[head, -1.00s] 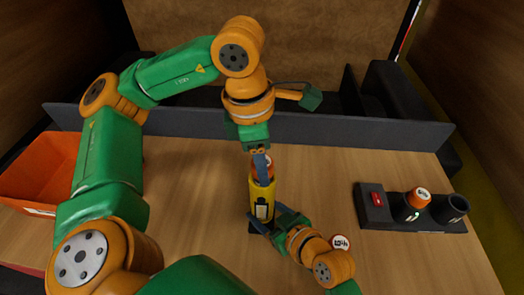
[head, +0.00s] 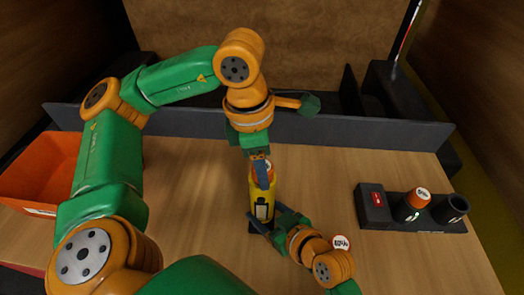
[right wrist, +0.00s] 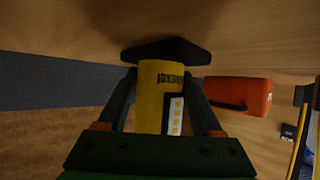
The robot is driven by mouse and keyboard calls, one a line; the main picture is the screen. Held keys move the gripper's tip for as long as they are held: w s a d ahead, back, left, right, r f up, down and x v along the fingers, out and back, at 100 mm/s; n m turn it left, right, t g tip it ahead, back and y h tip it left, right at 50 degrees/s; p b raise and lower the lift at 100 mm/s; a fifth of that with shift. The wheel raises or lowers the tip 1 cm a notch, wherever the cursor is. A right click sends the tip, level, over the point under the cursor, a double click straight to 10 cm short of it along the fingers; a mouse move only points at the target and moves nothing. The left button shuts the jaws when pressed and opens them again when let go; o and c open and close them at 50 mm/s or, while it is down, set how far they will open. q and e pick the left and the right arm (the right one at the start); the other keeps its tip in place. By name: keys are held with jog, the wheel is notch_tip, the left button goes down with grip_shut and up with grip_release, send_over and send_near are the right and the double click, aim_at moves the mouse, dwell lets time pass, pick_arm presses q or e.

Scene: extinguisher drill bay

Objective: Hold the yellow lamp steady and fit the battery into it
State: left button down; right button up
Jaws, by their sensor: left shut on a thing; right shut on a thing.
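The yellow lamp (head: 262,211) stands upright on the table, its dark foot showing in the right wrist view (right wrist: 167,50). My right gripper (head: 270,222) is shut on the lamp's body from the lower right; in the right wrist view its fingers lie on both sides of the yellow body (right wrist: 150,90). My left gripper (head: 262,172) comes down from above, shut on an orange and white battery (head: 269,167) at the lamp's top. The battery is mostly hidden by the finger and seems at least partly inside the lamp; how deep I cannot tell.
A dark charger (head: 374,207) at the right has a red display and two cups; one holds another orange-topped battery (head: 420,196). A round white percent label (head: 341,242) shows beside my right wrist. An orange bin (head: 40,170) stands at the left. A low dark wall (head: 340,140) borders the back.

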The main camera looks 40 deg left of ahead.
pick_arm(q)
jog(key=shift+c, duration=1.1)
grip_release()
notch_tip(320, 180, up, 12)
jog(key=a, duration=0.1)
jog(key=shift+s, duration=0.45)
jog(key=shift+f, duration=0.1)
pick_arm(e)
jog(key=o, duration=1)
jog(key=shift+d, duration=0.1)
